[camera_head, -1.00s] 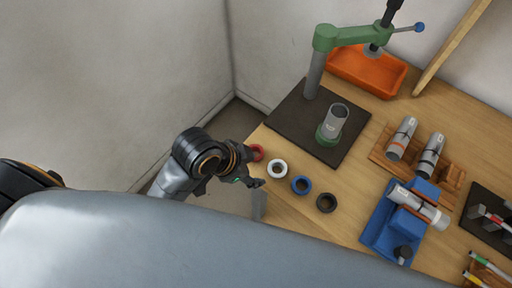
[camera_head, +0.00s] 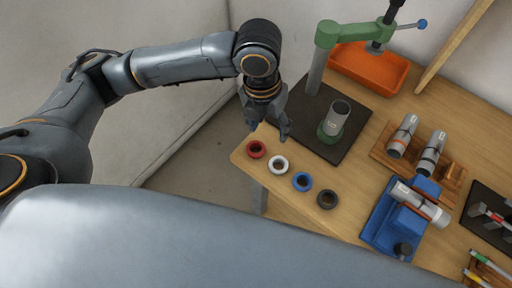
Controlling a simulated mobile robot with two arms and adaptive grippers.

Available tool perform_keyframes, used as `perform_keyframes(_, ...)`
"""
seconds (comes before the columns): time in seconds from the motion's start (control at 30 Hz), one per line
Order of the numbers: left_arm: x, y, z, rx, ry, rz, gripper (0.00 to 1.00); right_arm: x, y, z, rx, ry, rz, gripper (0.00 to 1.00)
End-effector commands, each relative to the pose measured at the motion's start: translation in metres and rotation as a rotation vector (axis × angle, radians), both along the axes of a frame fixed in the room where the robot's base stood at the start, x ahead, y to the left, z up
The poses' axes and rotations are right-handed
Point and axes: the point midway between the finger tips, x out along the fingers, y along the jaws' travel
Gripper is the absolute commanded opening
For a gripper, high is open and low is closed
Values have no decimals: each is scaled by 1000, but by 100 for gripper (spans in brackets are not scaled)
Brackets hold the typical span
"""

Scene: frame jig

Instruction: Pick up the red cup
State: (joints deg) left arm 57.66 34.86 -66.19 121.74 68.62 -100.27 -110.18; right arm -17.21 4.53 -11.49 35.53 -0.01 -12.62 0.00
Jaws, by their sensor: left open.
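The red cup (camera_head: 256,149) looks like a small red ring with a dark centre, at the left end of a row on the near left corner of the wooden table. My left gripper (camera_head: 269,130) is open, pointing down, just above and behind the red cup in the picture. Nothing shows between its fingers. I cannot tell its exact height over the table. My right gripper is not in view.
A white ring (camera_head: 278,165), a blue ring (camera_head: 301,182) and a black ring (camera_head: 327,199) continue the row. A green press (camera_head: 327,36) stands on a dark plate (camera_head: 342,150) holding a grey cylinder (camera_head: 338,114). A blue fixture (camera_head: 379,234) lies at right.

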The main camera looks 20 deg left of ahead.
Motion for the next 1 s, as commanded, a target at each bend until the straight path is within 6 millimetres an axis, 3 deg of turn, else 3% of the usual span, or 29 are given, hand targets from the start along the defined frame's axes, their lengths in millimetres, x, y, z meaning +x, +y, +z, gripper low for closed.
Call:
perform_keyframes(0.1,8,21,12,73,5,-123,59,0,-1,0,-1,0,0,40)
perform_keyframes(0.27,10,32,16,107,21,-196,59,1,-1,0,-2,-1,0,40)
perform_keyframes(0.37,10,33,6,109,27,-205,59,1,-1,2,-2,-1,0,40)
perform_keyframes(0.7,9,32,-56,107,25,-202,59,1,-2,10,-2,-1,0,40)
perform_keyframes(1.0,7,31,-80,107,25,-204,59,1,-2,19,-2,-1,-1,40)
